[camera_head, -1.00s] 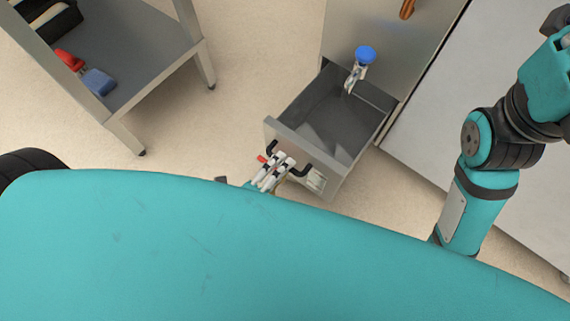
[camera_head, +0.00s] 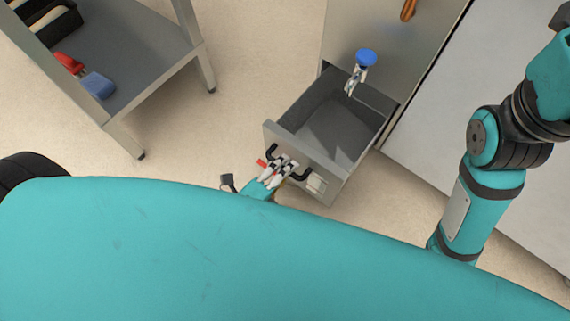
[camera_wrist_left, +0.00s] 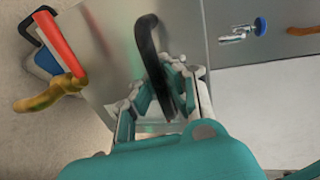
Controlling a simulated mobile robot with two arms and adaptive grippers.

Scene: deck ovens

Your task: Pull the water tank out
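The water tank (camera_head: 345,180) is an open grey metal drawer, drawn well out of the steel cabinet front; its inside looks empty. A black bar handle (camera_head: 304,174) is on its front wall, and the handle also shows upright in the left wrist view (camera_wrist_left: 147,45). My left gripper (camera_head: 283,167) is at this handle. In the left wrist view its fingers (camera_wrist_left: 176,68) lie around the handle and appear closed on it. My right arm (camera_head: 485,190) is at the right, its gripper out of the picture.
A blue-knobbed tap (camera_head: 365,58) sits over the tank's back end. A steel table (camera_head: 150,45) with red and blue items stands at upper left. Floor between table and tank is clear.

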